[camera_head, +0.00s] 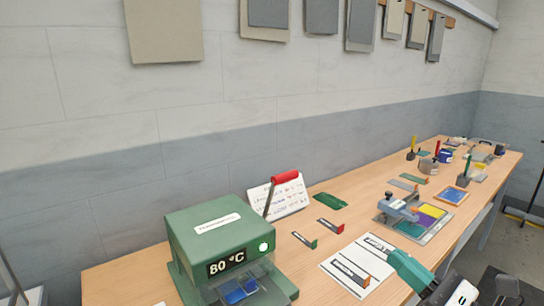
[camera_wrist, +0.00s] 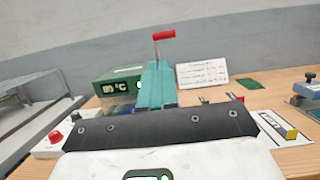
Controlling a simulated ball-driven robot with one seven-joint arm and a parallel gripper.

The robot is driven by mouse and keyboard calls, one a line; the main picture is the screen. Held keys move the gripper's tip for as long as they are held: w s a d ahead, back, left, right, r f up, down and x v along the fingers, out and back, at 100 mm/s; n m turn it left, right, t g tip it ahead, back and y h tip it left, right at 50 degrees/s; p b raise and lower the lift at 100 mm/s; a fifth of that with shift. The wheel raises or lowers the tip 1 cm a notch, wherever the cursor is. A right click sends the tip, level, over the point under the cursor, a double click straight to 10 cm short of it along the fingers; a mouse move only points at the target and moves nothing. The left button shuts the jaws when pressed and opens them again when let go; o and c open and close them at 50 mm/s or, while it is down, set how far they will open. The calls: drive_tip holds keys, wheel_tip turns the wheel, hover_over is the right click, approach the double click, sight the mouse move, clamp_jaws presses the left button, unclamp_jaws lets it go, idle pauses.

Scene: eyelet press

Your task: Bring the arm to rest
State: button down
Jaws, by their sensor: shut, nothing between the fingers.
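My gripper (camera_head: 396,256) has teal fingers and shows at the lower right of the head view, over the front of the bench by a white sheet (camera_head: 336,279). In the wrist view the teal fingers (camera_wrist: 157,72) are together, with nothing seen between them. They point toward the green heated press (camera_head: 218,232), which also shows behind them in the wrist view (camera_wrist: 112,88). The press reads 80 °C and has a red-handled lever (camera_head: 285,178). Blue material shows behind its clear front. Part of the press is hidden by the fingers in the wrist view.
The wooden bench (camera_head: 120,275) runs along the wall. A white printed board (camera_head: 290,199), small labelled strips and a grey-blue hand press (camera_head: 400,207) stand on it. Several tools and cups crowd its far end. A metal table (camera_wrist: 28,95) stands left in the wrist view.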

drive_tip(key=s+a+f+n+g+h, duration=0.1)
drive_tip(key=s+f+n+g+h, duration=0.3)
drive_tip(key=f+n, duration=0.55)
drive_tip(key=s+a+f+n+g+h, duration=0.15)
drive_tip(key=s+f+n+g, duration=0.45)
drive_tip(key=f, duration=0.8)
drive_tip(key=s+d+f+n+g+h, duration=0.2)
drive_tip(key=s+f+n, duration=0.1)
drive_tip(key=s, duration=0.4)
drive_tip(key=s+d+f+n+g+h, duration=0.2)
drive_tip(key=s+f+n, duration=0.1)
drive_tip(key=s+n, duration=0.2)
drive_tip(key=s+d+f+n+g+h, duration=0.2)
drive_tip(key=s+d+f+n+h, duration=0.1)
drive_tip(key=s, duration=0.6)
drive_tip(key=shift+s+f+n, duration=0.3)
drive_tip(key=shift+f+n, duration=0.1)
drive_tip(key=shift+n, duration=0.45)
drive_tip(key=c, duration=1.9)
unclamp_jaws()
